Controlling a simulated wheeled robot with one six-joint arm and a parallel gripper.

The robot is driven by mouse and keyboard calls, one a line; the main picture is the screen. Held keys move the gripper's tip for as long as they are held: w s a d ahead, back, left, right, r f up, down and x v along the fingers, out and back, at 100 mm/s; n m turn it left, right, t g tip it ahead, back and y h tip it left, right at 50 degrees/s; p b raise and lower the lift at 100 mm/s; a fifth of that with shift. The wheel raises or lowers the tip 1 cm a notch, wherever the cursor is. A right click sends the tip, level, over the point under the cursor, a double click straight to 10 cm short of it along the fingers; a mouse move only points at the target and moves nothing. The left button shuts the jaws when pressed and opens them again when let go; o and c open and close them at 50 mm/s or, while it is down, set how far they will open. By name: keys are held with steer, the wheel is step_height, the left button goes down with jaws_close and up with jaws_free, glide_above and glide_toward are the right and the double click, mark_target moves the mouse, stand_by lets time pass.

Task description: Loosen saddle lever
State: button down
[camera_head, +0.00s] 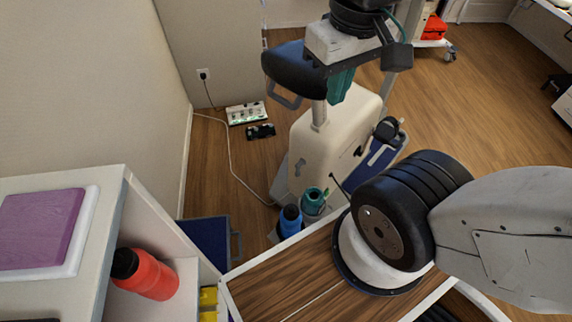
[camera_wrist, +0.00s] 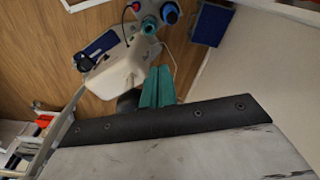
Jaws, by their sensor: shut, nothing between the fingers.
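The exercise bike (camera_head: 318,150) has a cream body and stands on the wood floor. It also shows in the wrist view (camera_wrist: 112,74). Its dark blue saddle (camera_head: 288,64) sits on a grey post (camera_head: 320,116), with a grey loop-shaped handle (camera_head: 284,100) below it. I cannot tell for sure which part is the saddle lever. My gripper (camera_head: 341,88) has teal fingers, closed together and empty, just right of the saddle and pointing down. In the wrist view the gripper (camera_wrist: 157,88) covers part of the bike.
A blue bottle (camera_head: 290,220) and a teal bottle (camera_head: 313,201) stand at the bike's base. A shelf with a red bottle (camera_head: 152,275) is at front left. Open floor lies to the right.

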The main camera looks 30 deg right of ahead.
steer(key=w+a+f+n+g+h, duration=0.15)
steer(key=w+f+g+h, duration=0.3)
steer(key=w+f, duration=0.85)
steer(key=w+a+f+n+g+h, duration=0.15)
steer(key=w+f+g+h, duration=0.3)
steer(key=w+f, duration=0.85)
steer(key=n+t+h, duration=0.2)
steer(key=t+h, duration=0.7)
steer(key=t, duration=0.2)
glide_toward(300, 167)
steer(key=s+a+f, duration=0.2)
steer(key=s+a, duration=0.1)
steer(key=s, duration=0.1)
steer(key=w+a+f+m+t+y, duration=0.1)
steer(key=w+a+f+m+t, duration=0.25)
steer(key=w+t, duration=0.25)
steer(key=w+d, duration=0.1)
steer(key=d, duration=1.1)
steer(key=shift+w+m, duration=0.3)
steer(key=shift+m, duration=0.15)
